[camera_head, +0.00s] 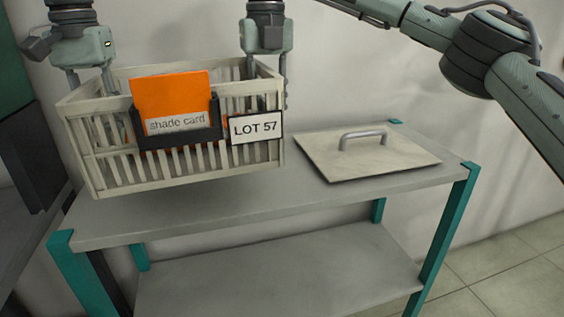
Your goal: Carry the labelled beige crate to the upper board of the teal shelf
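The beige slatted crate (185,175) is in the upper left of the head view, over the left part of the teal shelf's grey upper board (300,200). It looks roughly level and seems to hang a little above the board, with a shadow under it. Its front carries a "LOT 57" label (256,128) and a dark holder with an orange shade card (170,95). My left gripper (90,85) grips its left end wall from above. My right gripper (268,85) grips its right end wall, one finger on each side. The crate's inside is mostly hidden.
A flat beige lid (345,163) with a grey handle (362,139) lies on the right half of the upper board, close to the crate's right end. Teal legs (450,225) stand at the corners. The lower board (270,275) looks empty. A wall stands behind.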

